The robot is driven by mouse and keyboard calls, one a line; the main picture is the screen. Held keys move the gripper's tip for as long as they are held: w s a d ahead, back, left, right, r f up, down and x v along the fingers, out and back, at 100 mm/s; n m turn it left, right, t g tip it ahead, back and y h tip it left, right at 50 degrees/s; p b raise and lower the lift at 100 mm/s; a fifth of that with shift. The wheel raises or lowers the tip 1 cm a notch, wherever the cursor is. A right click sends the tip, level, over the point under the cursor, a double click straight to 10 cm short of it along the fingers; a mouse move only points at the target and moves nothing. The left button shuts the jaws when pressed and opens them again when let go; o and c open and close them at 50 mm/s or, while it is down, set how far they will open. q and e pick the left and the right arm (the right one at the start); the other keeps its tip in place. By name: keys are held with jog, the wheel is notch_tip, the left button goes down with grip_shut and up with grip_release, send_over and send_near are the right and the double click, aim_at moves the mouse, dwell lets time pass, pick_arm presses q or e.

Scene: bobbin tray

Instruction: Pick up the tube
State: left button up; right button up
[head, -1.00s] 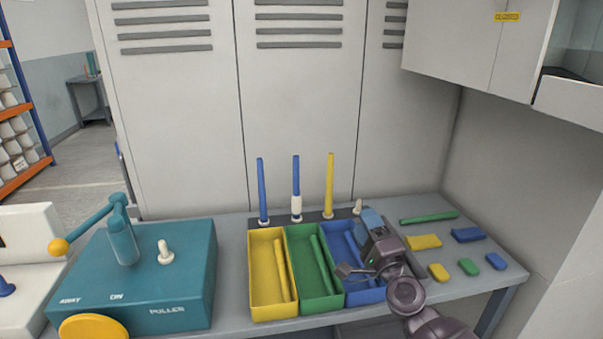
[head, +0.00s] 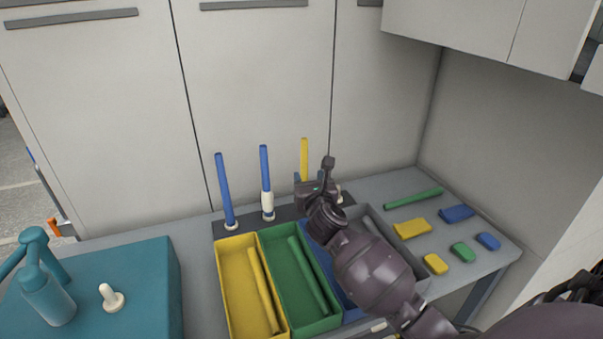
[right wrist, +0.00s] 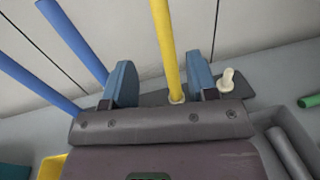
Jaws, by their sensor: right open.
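A yellow tube (head: 304,155) stands upright on a peg at the right of a row of standing tubes. In the right wrist view the yellow tube (right wrist: 168,45) rises between the two blue fingers of my right gripper (right wrist: 161,82), with a gap on each side. In the head view my right gripper (head: 316,184) is at the tube and hides its lower part. Two blue tubes (head: 224,188) (head: 264,167) stand to the left; the second has a white sleeve low on it. A green tube (head: 413,198) lies on the table. My left gripper is out of view.
A yellow bin (head: 225,273), a green bin (head: 268,262), a partly hidden blue bin and a grey bin stand in front, with tubes inside. Several coloured blocks (head: 412,229) lie right. A bare white peg (right wrist: 227,80) stands beside the right finger. A teal puller box (head: 150,290) is left.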

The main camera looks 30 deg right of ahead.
aim_at(305, 164)
jog(key=x, duration=0.4)
jog(key=shift+f+b, duration=0.15)
jog(key=shift+b, duration=0.15)
jog(key=x, duration=0.4)
jog(key=b+x, duration=0.1)
jog(key=shift+w+d, duration=0.25)
jog(key=shift+d, duration=0.15)
jog(key=shift+w+d, duration=0.1)
jog(key=shift+w, duration=0.2)
grip_shut()
